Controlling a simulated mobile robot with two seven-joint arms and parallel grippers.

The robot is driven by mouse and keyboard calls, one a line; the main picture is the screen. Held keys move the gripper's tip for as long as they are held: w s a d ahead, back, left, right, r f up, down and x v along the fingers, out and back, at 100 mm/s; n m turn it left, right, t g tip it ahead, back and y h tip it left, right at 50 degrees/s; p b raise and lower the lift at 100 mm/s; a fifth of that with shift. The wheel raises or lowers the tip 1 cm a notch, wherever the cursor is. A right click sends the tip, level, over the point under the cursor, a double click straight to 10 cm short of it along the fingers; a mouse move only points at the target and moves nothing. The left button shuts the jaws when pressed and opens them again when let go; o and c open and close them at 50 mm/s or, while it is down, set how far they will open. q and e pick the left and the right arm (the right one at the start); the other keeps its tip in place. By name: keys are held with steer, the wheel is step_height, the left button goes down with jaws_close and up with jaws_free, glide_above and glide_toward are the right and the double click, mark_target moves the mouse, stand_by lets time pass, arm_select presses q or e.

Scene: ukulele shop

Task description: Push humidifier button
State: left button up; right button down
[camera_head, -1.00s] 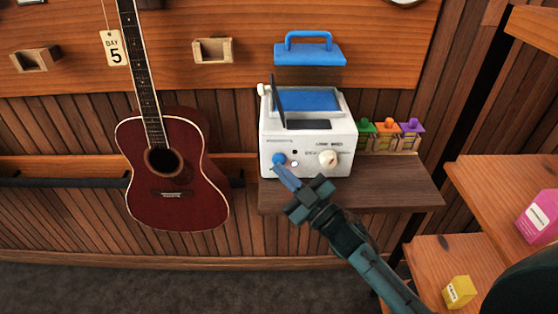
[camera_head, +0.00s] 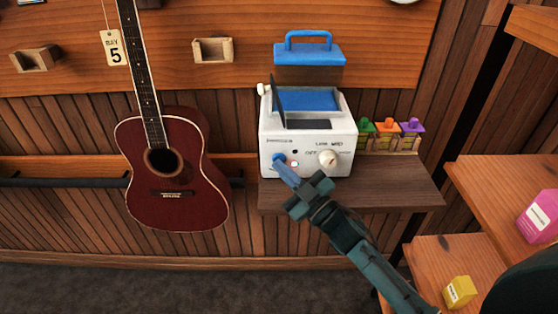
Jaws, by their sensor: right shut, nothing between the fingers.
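The humidifier (camera_head: 308,140) is a white box with a blue top, standing on a dark wooden shelf. Its front has a blue button (camera_head: 279,158) at the left and a cream dial (camera_head: 327,158) at the right. My right gripper (camera_head: 281,167) comes from the lower right and is shut and empty. Its blue fingertips are at the blue button and partly cover it; they look to be touching it. My left gripper is not in view.
A blue handled lid (camera_head: 309,53) is behind the humidifier. Several small coloured bottles (camera_head: 388,136) stand to its right on the dark shelf (camera_head: 395,184). A red guitar (camera_head: 180,200) hangs at left. Wooden shelves (camera_head: 500,195) with boxes are at right.

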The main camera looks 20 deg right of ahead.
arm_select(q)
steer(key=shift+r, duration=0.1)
arm_select(e)
steer(key=shift+s, duration=0.1)
arm_select(q)
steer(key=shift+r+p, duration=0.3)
steer(key=shift+p, duration=0.1)
arm_select(e)
steer(key=shift+s+a, duration=0.25)
steer(key=shift+s, duration=0.55)
steer(key=s, duration=0.1)
steer(key=s+a+p, duration=0.1)
steer(key=s, duration=0.1)
steer(key=shift+s, duration=0.1)
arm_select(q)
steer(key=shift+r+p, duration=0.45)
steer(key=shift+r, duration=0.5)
arm_select(e)
steer(key=s, duration=0.2)
steer(key=shift+s+a, duration=0.3)
